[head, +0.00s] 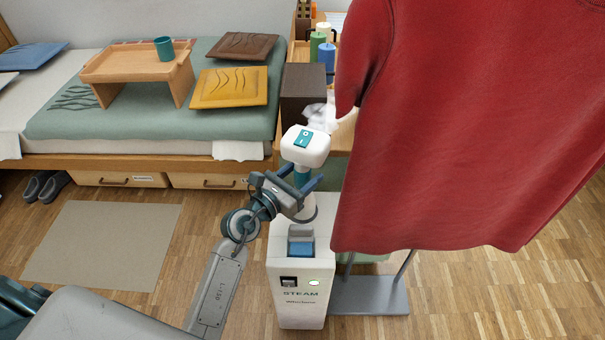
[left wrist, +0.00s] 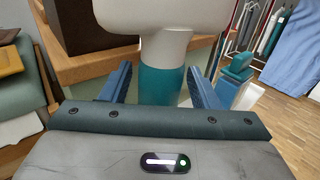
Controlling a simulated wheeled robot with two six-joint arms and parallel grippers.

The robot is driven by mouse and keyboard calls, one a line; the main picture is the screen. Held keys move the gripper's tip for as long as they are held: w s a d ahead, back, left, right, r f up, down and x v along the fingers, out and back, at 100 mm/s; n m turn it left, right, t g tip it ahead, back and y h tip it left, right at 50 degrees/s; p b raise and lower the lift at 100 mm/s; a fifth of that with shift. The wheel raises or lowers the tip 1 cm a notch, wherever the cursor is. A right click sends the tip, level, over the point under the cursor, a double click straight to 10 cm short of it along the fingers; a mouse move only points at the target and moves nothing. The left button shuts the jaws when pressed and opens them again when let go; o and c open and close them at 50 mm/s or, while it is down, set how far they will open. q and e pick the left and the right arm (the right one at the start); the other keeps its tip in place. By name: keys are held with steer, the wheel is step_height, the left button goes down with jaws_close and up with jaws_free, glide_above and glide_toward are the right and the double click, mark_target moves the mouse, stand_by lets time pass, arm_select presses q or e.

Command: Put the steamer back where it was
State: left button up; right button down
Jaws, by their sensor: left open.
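The steamer's white head (head: 305,147) has a teal switch panel and stands upright, high over the white steamer base (head: 300,300) marked STEAM. Its teal handle (left wrist: 162,83) shows below the head in the left wrist view. My left gripper (head: 298,180) is open, with its two blue fingers (left wrist: 158,70) on either side of the handle. Gaps show between fingers and handle in the left wrist view. The handle's white lower end is near the top of the base. I cannot tell whether it is seated there. My right gripper is not in view.
A red shirt (head: 470,120) hangs close to the right, above a grey stand foot (head: 370,297). A bed with a wooden tray table (head: 130,62) stands left. Floor is clear at front right.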

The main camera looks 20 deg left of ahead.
arm_select(q)
steer(key=v, duration=1.1)
steer(key=s+a+r+n+t+y, duration=0.15)
steer(key=a+n+y, duration=0.45)
steer(key=n, duration=0.6)
steer(key=s+a+r+n+t+y, duration=0.1)
steer(key=s+a+r+n+y, duration=0.15)
steer(key=a+n+y, duration=0.7)
steer(key=s+d+f+n+g+h, duration=0.2)
steer(key=s+f+n+g, duration=0.55)
steer(key=n, duration=0.65)
steer(key=s+d+f+n+g+h, duration=0.4)
steer(key=s+d+f+g+h, duration=0.1)
steer(key=s+d+f+g, duration=0.2)
step_height(320, 180, down, 2)
steer(key=shift+s+d+f+h, duration=0.15)
steer(key=shift+s+d+h, duration=0.2)
steer(key=shift+s+d, duration=0.3)
